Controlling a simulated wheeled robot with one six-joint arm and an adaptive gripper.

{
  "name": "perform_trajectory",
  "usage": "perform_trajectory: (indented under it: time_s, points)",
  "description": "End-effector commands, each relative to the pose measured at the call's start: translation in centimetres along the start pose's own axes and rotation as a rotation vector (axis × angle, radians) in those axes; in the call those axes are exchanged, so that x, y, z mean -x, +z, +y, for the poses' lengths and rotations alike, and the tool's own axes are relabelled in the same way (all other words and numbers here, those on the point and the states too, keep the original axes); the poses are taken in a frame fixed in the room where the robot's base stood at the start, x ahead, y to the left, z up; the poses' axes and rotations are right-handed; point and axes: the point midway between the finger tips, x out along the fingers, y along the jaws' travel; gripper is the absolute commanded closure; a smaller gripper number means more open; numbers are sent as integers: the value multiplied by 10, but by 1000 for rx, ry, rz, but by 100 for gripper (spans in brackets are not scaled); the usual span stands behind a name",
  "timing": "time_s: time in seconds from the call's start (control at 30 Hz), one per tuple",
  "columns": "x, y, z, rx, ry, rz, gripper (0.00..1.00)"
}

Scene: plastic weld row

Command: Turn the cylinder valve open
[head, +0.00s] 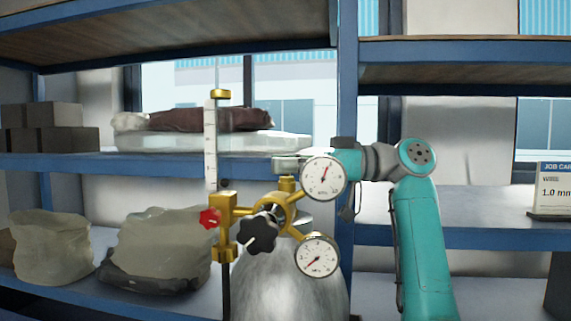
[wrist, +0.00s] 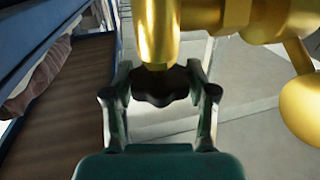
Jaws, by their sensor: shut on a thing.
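The grey gas cylinder (head: 290,285) stands upright with a brass valve and regulator (head: 275,212) on top. The cylinder valve's dark, lobed handwheel (wrist: 160,86) sits on a brass stem in the wrist view. My gripper (wrist: 162,92) has one finger on each side of this handwheel and is shut on it. In the head view my gripper (head: 290,163) reaches in from the right at the valve top, partly hidden behind the upper gauge (head: 324,177). The handwheel is hard to make out there, and its turn angle cannot be told.
A lower gauge (head: 318,257), a black regulator knob (head: 258,233) and a red knob (head: 209,218) crowd the valve. A flowmeter tube (head: 211,145) rises at left. Blue shelving (head: 345,120) with sacks (head: 165,245) stands behind. A job card (head: 554,190) is at right.

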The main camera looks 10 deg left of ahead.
Motion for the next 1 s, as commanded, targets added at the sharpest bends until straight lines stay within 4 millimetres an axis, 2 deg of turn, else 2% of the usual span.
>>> perform_trajectory:
  time_s: [0.3,0.73,0.77,0.8,0.83,1.0]
  points:
    - [0,0,0,-1,-93,0,78]
    - [0,0,0,1,-101,-1,78]
    - [0,0,0,1,-101,-1,36]
    - [0,0,0,1,-101,-1,26]
    - [0,0,0,0,-101,-1,18]
    - [0,0,0,0,-101,-1,18]
